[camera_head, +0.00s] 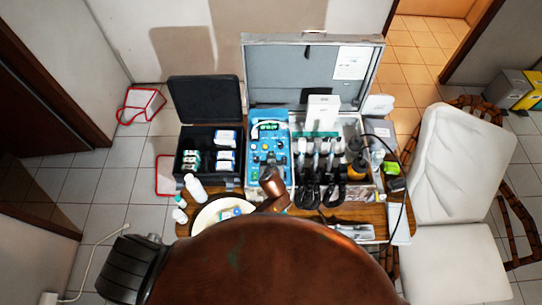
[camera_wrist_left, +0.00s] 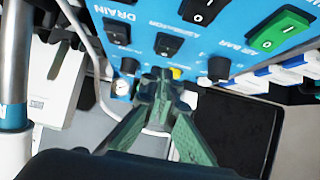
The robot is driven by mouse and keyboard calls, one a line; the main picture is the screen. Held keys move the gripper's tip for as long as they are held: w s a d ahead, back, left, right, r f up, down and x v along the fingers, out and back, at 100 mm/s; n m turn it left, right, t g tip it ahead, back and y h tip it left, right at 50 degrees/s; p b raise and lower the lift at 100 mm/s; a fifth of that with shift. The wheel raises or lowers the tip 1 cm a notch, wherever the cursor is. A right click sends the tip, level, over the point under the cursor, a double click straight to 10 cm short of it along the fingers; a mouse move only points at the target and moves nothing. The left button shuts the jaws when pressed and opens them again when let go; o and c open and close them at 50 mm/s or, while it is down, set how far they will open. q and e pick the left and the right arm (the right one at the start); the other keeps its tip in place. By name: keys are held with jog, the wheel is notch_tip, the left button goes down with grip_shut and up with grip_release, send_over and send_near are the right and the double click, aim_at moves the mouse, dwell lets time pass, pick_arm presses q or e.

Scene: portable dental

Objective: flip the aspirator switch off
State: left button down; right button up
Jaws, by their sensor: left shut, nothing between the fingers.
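The blue control panel (camera_head: 268,135) stands in the open case in the head view. In the left wrist view, the aspirator switch (camera_wrist_left: 200,10), a black rocker marked 0 and I, is cut by the top edge beside the ASPIRATOR label (camera_wrist_left: 168,24). I cannot tell which way it is tipped. In the head view my left gripper (camera_head: 268,174) is at the panel's near end. My right gripper is not in view.
A green rocker (camera_wrist_left: 280,30) sits right of the aspirator switch. Black handpieces (camera_head: 325,165) stand right of the panel, and a black case (camera_head: 183,152) is open on its left. A white bottle (camera_head: 195,187) and a round bowl (camera_head: 205,222) are at the front left.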

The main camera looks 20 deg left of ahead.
pick_arm(q)
notch_tip(320, 180, up, 4)
jog(key=p, duration=0.3)
jog(key=shift+s+r, duration=0.1)
jog(key=shift+r, duration=0.15)
jog(key=r+p+v, duration=0.1)
jog(key=p+v, duration=0.4)
jog(key=v, duration=0.3)
jog(key=shift+r+p, duration=0.25)
jog(key=shift+p, duration=0.15)
